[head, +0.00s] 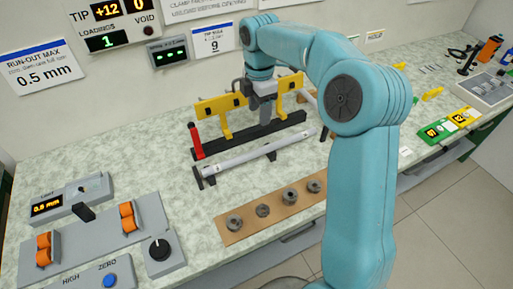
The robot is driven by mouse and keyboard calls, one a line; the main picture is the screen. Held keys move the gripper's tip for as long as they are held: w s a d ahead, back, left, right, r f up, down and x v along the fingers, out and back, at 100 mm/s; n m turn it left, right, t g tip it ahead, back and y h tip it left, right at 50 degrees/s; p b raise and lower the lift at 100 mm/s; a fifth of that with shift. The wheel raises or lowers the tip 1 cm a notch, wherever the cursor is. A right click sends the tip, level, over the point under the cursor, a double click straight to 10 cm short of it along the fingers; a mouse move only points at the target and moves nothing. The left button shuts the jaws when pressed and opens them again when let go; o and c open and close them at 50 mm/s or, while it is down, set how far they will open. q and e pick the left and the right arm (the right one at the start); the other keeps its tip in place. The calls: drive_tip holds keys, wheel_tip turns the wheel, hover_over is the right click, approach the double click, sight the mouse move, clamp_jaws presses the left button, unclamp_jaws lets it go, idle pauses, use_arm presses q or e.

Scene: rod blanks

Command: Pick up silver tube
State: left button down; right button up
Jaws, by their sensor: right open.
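The silver tube (250,155) lies level across small dark supports on the bench, in front of a black-based fixture with yellow plates. My right arm comes in from the right side and bends down at its wrist. My right gripper (264,106) is open and points down at the fixture, behind the silver tube in this view and apart from it. Its fingertips are small and partly lost against the fixture. My left gripper is not in view.
The yellow-and-black fixture (213,106) with a red upright handle (196,141) stands behind the tube. A brown strip (243,229) with several metal rings lies in front. A control panel with orange clamps (128,217) sits front left. Bench at far left is clear.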

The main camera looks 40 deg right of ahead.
hover_over(262, 148)
drive_tip(key=f, duration=1)
drive_tip(key=shift+a+b, duration=0.3)
drive_tip(key=shift+b, duration=0.05)
drive_tip(key=f, duration=0.5)
drive_tip(key=shift+d+f, duration=0.3)
drive_tip(key=shift+s+a+r, duration=0.1)
drive_tip(key=shift+a+r, duration=0.05)
clamp_jaws()
